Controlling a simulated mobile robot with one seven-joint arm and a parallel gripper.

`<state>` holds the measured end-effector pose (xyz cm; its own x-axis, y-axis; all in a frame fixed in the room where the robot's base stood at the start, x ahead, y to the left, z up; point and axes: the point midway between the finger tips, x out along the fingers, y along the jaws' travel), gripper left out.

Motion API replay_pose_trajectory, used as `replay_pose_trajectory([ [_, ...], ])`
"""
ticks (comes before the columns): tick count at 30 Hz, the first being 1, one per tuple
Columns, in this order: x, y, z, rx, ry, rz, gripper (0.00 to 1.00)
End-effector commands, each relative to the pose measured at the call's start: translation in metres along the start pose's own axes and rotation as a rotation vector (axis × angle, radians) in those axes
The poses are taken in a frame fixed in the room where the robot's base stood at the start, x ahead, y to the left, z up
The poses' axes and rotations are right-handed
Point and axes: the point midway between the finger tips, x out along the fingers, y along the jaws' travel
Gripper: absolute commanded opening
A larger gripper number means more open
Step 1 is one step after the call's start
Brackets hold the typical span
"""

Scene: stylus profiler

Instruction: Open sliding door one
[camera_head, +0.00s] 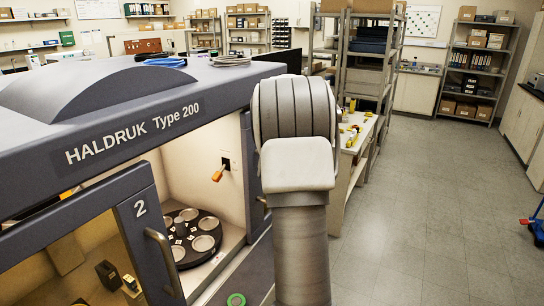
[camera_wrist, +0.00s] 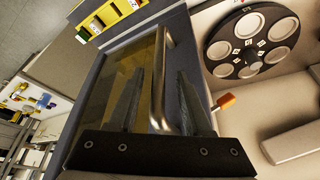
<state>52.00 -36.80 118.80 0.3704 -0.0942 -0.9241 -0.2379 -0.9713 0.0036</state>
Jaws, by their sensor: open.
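The grey machine marked HALDRUK Type 200 (camera_head: 130,132) stands at the left in the head view. Its sliding door marked 2 (camera_head: 140,225) has an upright handle (camera_head: 165,262) on its right side. My arm stands in front of the machine's right part and hides my gripper there. In the wrist view my gripper (camera_wrist: 160,72) is open, with one finger on each side of a metal bar handle (camera_wrist: 158,100) on a dark-framed door with a tinted pane (camera_wrist: 104,85). I cannot see a number on this door, nor whether the fingers touch the handle.
Inside the open bay, a round dark carousel with pale discs (camera_head: 194,238) and an orange lever (camera_head: 219,174) show. They also show in the wrist view. A workbench (camera_head: 346,165) and shelves stand behind my arm.

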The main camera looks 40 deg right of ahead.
Motion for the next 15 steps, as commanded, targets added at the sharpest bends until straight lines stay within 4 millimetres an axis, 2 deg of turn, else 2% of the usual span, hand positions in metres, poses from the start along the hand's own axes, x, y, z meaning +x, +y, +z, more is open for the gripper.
replay_pose_trajectory([
  [5, -0.029, 0.001, -0.001, -0.001, 0.005, 0.003, 0.50],
  [15, -0.113, 0.001, -0.001, 0.001, 0.005, 0.003, 0.50],
])
